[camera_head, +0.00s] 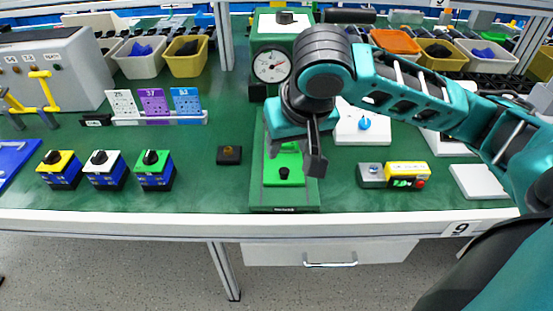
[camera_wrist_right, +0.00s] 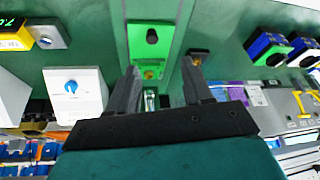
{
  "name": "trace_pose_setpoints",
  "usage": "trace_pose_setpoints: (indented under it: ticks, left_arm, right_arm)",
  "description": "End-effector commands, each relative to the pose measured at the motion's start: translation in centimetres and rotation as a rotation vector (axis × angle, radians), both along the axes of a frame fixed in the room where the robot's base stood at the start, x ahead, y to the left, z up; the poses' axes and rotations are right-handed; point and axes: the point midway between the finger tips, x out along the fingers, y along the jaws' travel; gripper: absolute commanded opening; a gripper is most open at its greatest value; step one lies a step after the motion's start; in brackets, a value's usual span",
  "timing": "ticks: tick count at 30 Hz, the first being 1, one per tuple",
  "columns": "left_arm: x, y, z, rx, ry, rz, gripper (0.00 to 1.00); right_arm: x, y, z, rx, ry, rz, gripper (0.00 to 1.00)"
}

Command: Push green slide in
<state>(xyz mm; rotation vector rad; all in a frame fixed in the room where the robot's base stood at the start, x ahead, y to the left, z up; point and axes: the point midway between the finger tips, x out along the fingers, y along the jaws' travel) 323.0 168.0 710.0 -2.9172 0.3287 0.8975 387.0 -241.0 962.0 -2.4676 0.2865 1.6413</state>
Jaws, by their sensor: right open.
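The green slide (camera_head: 291,178) is a bright green plate with a black knob, lying on the green base of a dial-gauge fixture (camera_head: 270,66) near the table's front edge. In the right wrist view the slide (camera_wrist_right: 140,48) lies just ahead of the fingers, and its black knob shows near the top. My right gripper (camera_head: 299,158) is open and points down above the slide's rear part. In the wrist view the two dark fingers of the right gripper (camera_wrist_right: 160,78) are apart with nothing held between them. My left gripper is not in view.
A small black block (camera_head: 229,155) stands left of the fixture. Three coloured rotary switches (camera_head: 108,168) stand farther left. A yellow button box (camera_head: 407,174) and a white box with a blue knob (camera_head: 364,125) are to the right. Bins line the back.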

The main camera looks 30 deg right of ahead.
Motion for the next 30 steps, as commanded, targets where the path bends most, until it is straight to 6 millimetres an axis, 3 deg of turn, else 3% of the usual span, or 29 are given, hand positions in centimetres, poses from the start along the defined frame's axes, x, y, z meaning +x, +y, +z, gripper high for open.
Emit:
trace_pose_setpoints:
  ticks: [5, 21, 30]
  left_arm:
    - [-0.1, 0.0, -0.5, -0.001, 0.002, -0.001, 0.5]
    - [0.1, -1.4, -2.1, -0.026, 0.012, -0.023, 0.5]
    - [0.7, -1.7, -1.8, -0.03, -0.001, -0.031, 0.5]
  right_arm:
    - [-0.3, -1.1, -0.1, -0.032, 0.014, -0.04, 0.5]
    - [3.3, -2.1, -9.4, -0.031, 0.012, -0.038, 0.5]
    - [4.2, -2.3, -11.3, -0.029, 0.01, -0.036, 0.5]
